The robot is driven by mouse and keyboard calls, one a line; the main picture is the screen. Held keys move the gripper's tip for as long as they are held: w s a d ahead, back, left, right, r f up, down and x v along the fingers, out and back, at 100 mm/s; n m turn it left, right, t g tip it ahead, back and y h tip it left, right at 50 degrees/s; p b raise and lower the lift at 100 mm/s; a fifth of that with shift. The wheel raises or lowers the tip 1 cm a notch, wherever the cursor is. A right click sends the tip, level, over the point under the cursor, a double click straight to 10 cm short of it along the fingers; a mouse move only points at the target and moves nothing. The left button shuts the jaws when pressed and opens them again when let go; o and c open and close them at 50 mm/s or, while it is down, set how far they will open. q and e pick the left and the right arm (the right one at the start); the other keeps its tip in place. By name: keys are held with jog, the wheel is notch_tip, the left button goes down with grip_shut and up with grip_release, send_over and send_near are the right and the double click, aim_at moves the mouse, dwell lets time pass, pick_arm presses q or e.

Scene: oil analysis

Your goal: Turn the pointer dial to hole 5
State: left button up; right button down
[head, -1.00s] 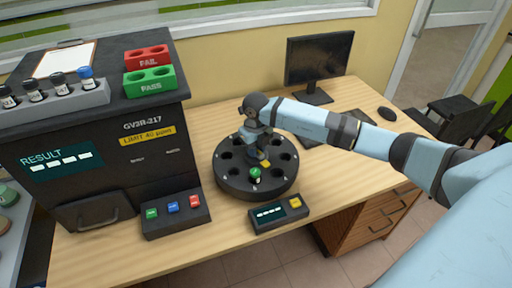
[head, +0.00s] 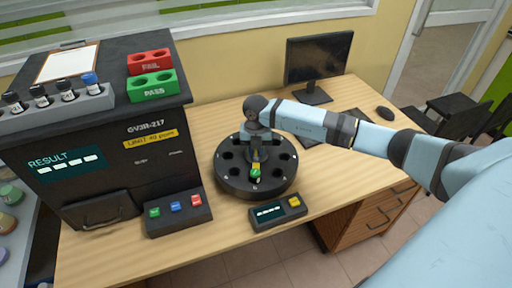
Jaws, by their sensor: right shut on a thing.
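The black round dial (head: 232,184) with a ring of holes sits on the wooden desk. A small green-topped vial (head: 255,174) stands in its front hole. The yellow-tipped pointer (head: 256,166) points to the front, in line with that vial. My right gripper (head: 256,158) comes down from above at the dial's centre and is shut on the pointer. The gripper and wrist hide the hub and part of the back holes. The hole numbers on the rim are too small to read. My left gripper is not in view.
A small display box (head: 279,211) with a yellow button stands in front of the dial. The button panel (head: 178,212) and black analyser (head: 110,150) are to the left. A monitor (head: 318,62) and mouse (head: 386,114) are behind right. The desk's right front (head: 340,170) is clear.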

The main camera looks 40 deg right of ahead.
dwell(0.5)
jog(key=c, duration=1)
grip_release()
jog(key=shift+o, duration=0.2)
jog(key=shift+r, duration=0.1)
notch_tip(320, 180, up, 14)
jog(key=shift+f, duration=0.2)
